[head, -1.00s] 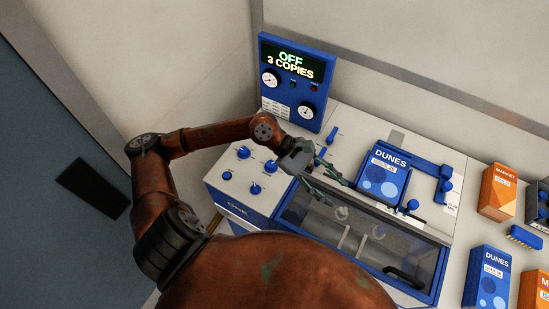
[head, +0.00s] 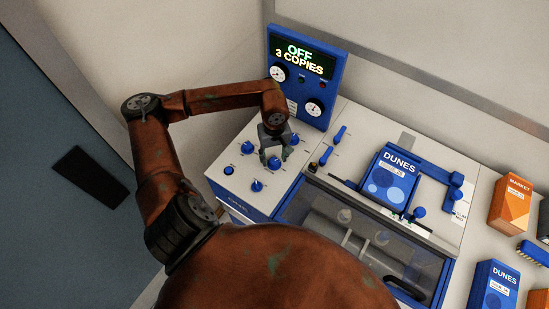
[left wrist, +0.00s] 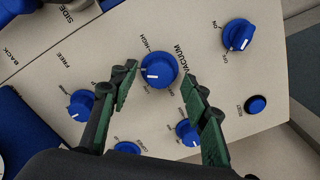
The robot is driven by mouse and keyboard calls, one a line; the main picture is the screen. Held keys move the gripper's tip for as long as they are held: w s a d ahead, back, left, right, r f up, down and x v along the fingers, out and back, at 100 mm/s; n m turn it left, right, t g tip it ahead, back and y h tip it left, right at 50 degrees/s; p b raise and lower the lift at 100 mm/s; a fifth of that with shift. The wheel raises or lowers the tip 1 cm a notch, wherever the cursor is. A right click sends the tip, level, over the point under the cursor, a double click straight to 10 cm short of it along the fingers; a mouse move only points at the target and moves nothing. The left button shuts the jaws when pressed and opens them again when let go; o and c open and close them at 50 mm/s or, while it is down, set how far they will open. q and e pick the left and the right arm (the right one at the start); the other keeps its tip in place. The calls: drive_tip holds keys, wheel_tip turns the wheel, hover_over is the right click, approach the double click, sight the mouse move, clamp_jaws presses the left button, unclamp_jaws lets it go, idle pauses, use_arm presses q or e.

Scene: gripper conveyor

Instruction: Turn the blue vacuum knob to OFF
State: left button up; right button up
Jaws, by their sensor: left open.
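The blue vacuum knob (left wrist: 159,70), a round dial with a white pointer mark, sits on the pale panel beside the printed word VACUUM. Its mark points to the lower left in the left wrist view; the small setting labels are partly unreadable. In the head view the knob (head: 274,163) is just below my left gripper (head: 276,157). The gripper is open and empty, its two green fingers on either side of the knob in the left wrist view (left wrist: 160,82). I cannot tell any contact. My right gripper is not in view.
Other blue knobs (left wrist: 238,34) (head: 257,185) and a round button (left wrist: 256,104) stand close around. A blue display (head: 302,63) reading OFF, 3 COPIES rises behind. A clear-covered bay (head: 360,240) and a DUNES pack (head: 392,178) lie to the right.

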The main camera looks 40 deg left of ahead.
use_arm(q)
drive_tip(key=shift+f, duration=0.5)
drive_tip(key=c, duration=1.2)
